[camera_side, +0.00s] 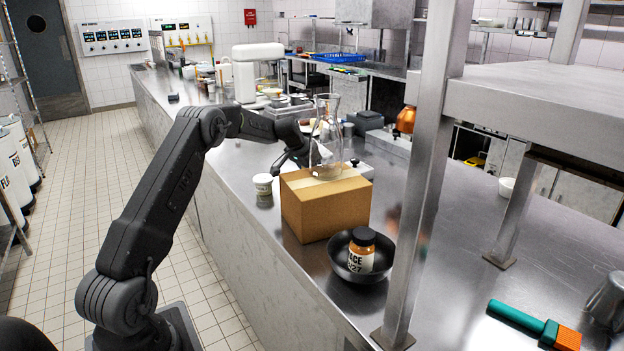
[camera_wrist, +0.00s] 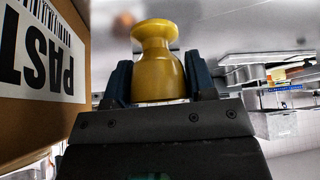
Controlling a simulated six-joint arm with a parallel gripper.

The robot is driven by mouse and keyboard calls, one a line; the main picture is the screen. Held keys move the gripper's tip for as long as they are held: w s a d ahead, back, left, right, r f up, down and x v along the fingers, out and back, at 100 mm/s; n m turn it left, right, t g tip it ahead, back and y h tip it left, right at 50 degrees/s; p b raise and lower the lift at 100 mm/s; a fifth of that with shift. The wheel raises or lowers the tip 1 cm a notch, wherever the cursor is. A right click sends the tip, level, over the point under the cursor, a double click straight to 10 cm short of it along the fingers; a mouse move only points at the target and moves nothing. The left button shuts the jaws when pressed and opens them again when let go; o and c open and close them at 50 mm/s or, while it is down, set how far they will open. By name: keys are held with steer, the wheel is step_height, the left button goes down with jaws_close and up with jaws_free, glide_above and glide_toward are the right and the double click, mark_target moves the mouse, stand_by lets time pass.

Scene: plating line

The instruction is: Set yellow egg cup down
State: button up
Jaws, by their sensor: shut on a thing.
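The yellow egg cup (camera_wrist: 158,80) shows in the wrist view, standing between the two dark fingers of my gripper (camera_wrist: 159,76). The fingers are shut on its rounded body, and its narrower neck and flared end stick out beyond them. In the side view my gripper (camera_side: 284,159) is at the far left side of the cardboard box (camera_side: 322,208), close to its top edge. The egg cup cannot be made out there. Whether it touches the counter I cannot tell.
A glass carafe (camera_side: 327,140) stands on the box. A white labelled tub (camera_side: 263,184) stands left of the box. A black bowl (camera_side: 343,263) holding an orange jar (camera_side: 361,250) is in front.

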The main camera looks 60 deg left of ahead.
steer(key=s+a+r, duration=0.5)
steer(key=s+r, duration=0.1)
steer(key=s, duration=0.4)
steer(key=s+d+r+n+g+y, duration=0.15)
steer(key=d+r+n, duration=0.35)
steer(key=d+r, duration=1.15)
steer(key=w+d+f+m+t, duration=0.15)
steer(key=w+d+f, duration=0.35)
steer(key=d, duration=0.6)
steer(key=w+f+n+g+y, duration=0.1)
steer(key=w+f, duration=0.3)
steer(key=w, duration=0.4)
steer(key=w+f+n, duration=0.2)
steer(key=w+f, duration=0.1)
steer(key=w, duration=0.5)
steer(key=shift+n+g+y, duration=0.45)
steer(key=shift+n+g, duration=0.05)
steer(key=shift+n, duration=0.25)
steer(key=shift+w+d+f, duration=0.15)
steer(key=shift+w+f, duration=0.2)
steer(key=shift+f, duration=2.15)
steer(key=shift+w+d+f, duration=0.1)
steer(key=shift+w+f, duration=0.3)
steer(key=shift+f, duration=2.1)
steer(key=shift+w+d+f, duration=0.15)
steer(key=shift+w+f, duration=0.2)
steer(key=shift+f, duration=2.15)
